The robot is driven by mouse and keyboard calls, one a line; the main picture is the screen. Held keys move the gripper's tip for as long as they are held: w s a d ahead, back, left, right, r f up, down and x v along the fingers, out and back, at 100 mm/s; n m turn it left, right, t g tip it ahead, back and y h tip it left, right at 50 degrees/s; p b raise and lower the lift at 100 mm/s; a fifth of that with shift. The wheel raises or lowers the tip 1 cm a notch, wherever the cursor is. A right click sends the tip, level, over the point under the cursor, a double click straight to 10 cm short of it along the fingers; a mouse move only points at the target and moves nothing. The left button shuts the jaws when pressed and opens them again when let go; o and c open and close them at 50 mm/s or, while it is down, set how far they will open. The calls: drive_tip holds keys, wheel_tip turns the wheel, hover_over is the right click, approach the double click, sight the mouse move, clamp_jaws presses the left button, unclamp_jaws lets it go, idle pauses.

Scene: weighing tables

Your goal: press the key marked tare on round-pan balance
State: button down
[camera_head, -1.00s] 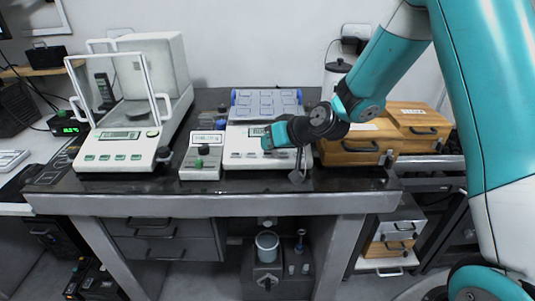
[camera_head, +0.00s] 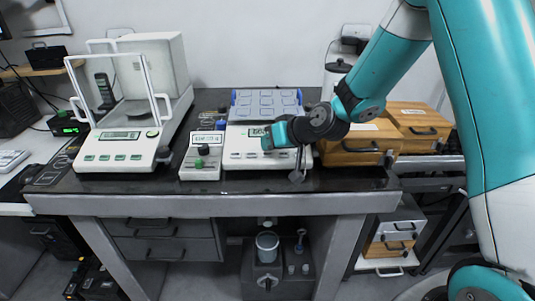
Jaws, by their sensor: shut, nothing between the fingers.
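Another white balance (camera_head: 113,157) stands at the left with an open clear shield. A round pan (camera_head: 137,117) shows inside it, and green keys line its front. The key labels are too small to read. My gripper (camera_head: 297,177) is shut and empty, pointing down at the middle balance's right front. I cannot tell whether it touches.
A small grey box with a green knob (camera_head: 202,150) stands between the balances. Wooden drawer boxes (camera_head: 362,145) stand close at the right of my gripper. The table's front edge (camera_head: 200,205) is near, with a narrow clear strip before the balances.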

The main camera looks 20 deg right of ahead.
drive_tip(key=shift+f, duration=0.1)
idle(0.3)
drive_tip(key=shift+w+f+b, duration=0.1)
drive_tip(key=shift+f+b, duration=0.2)
drive_tip(key=shift+b, duration=0.15)
drive_tip(key=shift+w+d+f+b, duration=0.1)
drive_tip(key=shift+f+b, duration=0.25)
drive_tip(key=shift+f, duration=0.05)
idle(0.4)
drive_tip(key=shift+r, duration=0.15)
drive_tip(key=shift+s+r+p, duration=0.25)
drive_tip(key=shift+r+p, duration=0.25)
drive_tip(key=shift+r, duration=0.15)
drive_tip(key=r+p, duration=0.1)
drive_tip(key=s+r+p, duration=0.1)
drive_tip(key=r, duration=0.1)
drive_tip(key=r+p, duration=0.1)
drive_tip(key=shift+s+a+r, duration=0.2)
drive_tip(key=shift+a+r, duration=0.1)
drive_tip(key=shift+r, duration=0.1)
idle(0.7)
